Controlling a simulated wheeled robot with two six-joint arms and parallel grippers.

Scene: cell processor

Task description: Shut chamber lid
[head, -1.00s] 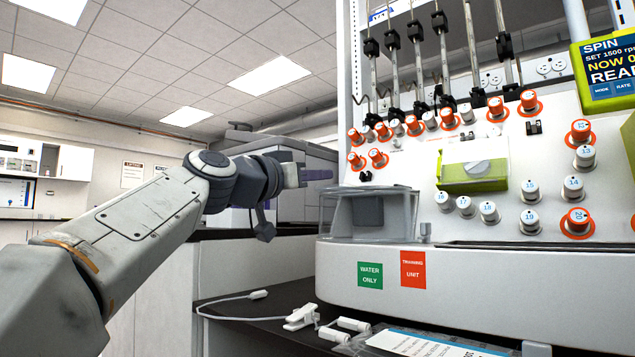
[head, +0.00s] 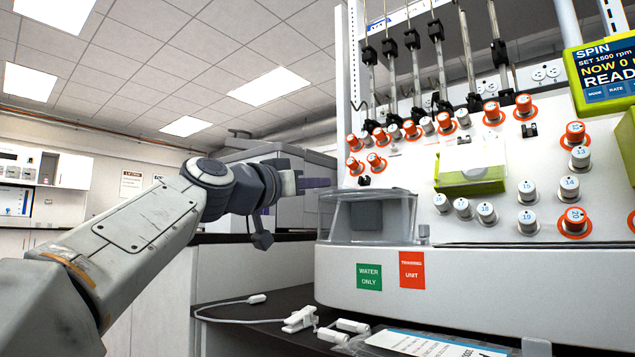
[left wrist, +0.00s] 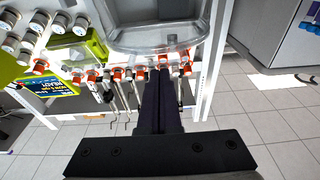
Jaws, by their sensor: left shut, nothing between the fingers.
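The chamber (head: 366,232) is a clear rounded cover with a grey block inside, at the left end of the white cell processor (head: 470,285). Its clear wall also shows at the top of the left wrist view (left wrist: 160,38). I cannot tell from these frames how far its lid is open. My left gripper (head: 318,183) is shut and empty, its dark purple fingers level with the chamber's upper left edge. In the left wrist view the shut fingers (left wrist: 160,85) point toward the clear wall; contact cannot be made out. My right gripper is not in view.
Orange and white knobs (head: 462,118) and a green-framed holder (head: 470,180) cover the processor's front panel. A spin display (head: 605,75) is at upper right. White clips (head: 300,320) and a cable lie on the dark bench (head: 260,325). Open space lies left of the chamber.

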